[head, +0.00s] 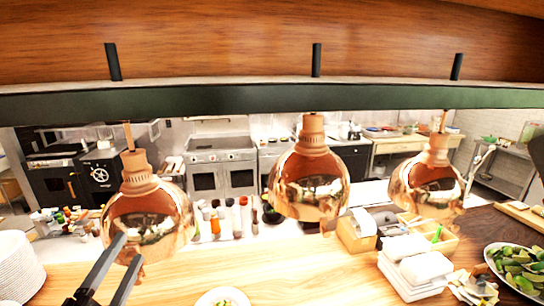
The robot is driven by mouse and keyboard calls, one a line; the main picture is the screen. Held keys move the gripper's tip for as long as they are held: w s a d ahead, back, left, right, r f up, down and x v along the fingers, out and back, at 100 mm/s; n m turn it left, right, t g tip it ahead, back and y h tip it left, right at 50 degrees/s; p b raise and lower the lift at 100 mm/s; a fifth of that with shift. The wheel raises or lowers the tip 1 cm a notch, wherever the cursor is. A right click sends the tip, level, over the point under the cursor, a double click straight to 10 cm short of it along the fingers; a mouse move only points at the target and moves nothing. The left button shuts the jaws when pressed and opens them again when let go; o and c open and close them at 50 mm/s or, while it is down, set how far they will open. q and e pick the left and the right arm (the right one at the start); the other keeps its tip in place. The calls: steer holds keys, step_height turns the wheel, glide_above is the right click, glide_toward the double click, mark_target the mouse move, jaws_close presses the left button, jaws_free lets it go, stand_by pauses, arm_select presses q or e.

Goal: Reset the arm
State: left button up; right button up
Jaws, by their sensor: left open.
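My left gripper (127,257) comes in at the lower left of the head view. Its two dark fingers are parallel and apart, with nothing between them. The fingertips overlap the lower part of the left copper lamp (150,222) in the picture; I cannot tell whether they touch it. The rest of the left arm is mostly cut off by the bottom edge. My right gripper does not show.
A middle copper lamp (310,182) and a right copper lamp (428,182) hang over the wooden counter (300,275). Stacked plates (18,268) stand at left, a small bowl (222,298) at front. White containers (415,268) and a plate of green pieces (517,268) are at right.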

arm_select(q)
steer(key=s+d+r+n+t+h+p, duration=0.1)
steer(key=s+d+r+n+t, duration=0.1)
steer(key=r, duration=0.7)
steer(key=s+d+r+n+t+h+p, duration=0.1)
steer(key=s+d+r+n+t+h, duration=0.1)
steer(key=s+r+n, duration=0.4)
steer(key=s+d+r+n+t+h+p, duration=0.1)
steer(key=s+d+r+n+t, duration=0.2)
steer(key=r, duration=1)
steer(key=s+d+n, duration=0.1)
steer(key=d+n, duration=0.1)
steer(key=n, duration=0.1)
steer(key=shift+s+d+t, duration=0.3)
steer(key=shift+s+d, duration=0.05)
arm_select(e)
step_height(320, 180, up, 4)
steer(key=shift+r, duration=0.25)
